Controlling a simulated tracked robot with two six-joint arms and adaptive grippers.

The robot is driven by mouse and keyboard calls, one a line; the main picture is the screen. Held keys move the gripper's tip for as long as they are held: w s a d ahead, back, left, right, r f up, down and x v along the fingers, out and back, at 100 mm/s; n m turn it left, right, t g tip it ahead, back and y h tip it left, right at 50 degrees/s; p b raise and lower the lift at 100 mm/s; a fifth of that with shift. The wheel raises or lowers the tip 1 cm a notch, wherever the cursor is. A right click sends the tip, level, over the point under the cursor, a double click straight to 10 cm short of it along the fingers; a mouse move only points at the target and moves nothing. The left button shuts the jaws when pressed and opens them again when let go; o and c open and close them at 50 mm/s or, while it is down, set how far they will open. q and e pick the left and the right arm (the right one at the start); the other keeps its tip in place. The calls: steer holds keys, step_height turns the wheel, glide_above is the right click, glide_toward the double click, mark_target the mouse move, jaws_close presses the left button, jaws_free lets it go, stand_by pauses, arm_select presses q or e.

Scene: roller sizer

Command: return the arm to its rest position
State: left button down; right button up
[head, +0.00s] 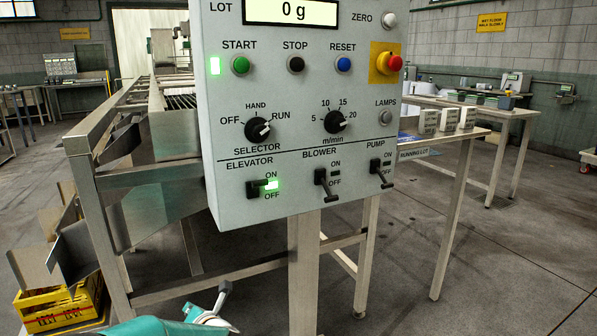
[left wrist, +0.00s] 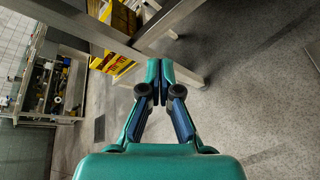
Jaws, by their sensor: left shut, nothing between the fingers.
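My left gripper (head: 220,302) shows at the bottom edge of the head view, below the control panel (head: 225,150) and apart from it. Only a small part of it and the teal arm show there. In the left wrist view, the left gripper (left wrist: 152,82) has its fingers together with nothing between them, over the floor near a metal frame leg. My right gripper is in neither view.
The panel hangs close ahead on a post. A metal frame (head: 110,240) stands at the left, with a yellow crate (head: 60,303) below. A table (head: 450,135) with white boxes stands at the right. The floor (head: 510,260) at right is clear.

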arm_select(q)
steer(key=s+d+f+m+g+h, duration=0.1)
steer(key=s+f+m+g+h, duration=0.15)
steer(key=s+f+m, duration=0.7)
steer(key=s+d+f+m+g+h, duration=0.1)
steer(key=s+f+m+h, duration=0.4)
steer(key=f, duration=0.7)
steer(key=s+d+f+m+g+h, duration=0.1)
steer(key=s+d+m+g+h, duration=0.1)
steer(key=s+d+m, duration=0.35)
steer(key=s+d+f+m+g+h, duration=0.1)
steer(key=s+d+f+m+g, duration=0.15)
steer(key=s+m, duration=0.55)
steer(key=s+d+f+m+g+h, duration=0.15)
steer(key=s+d+m, duration=0.25)
steer(key=s, duration=0.6)
step_height(320, 180, up, 32)
steer(key=p, duration=3.1)
steer(key=shift+w+d+g+h, duration=0.15)
steer(key=shift+w+g+h, duration=0.05)
steer(key=shift+g+h, duration=0.15)
steer(key=shift+f, duration=0.1)
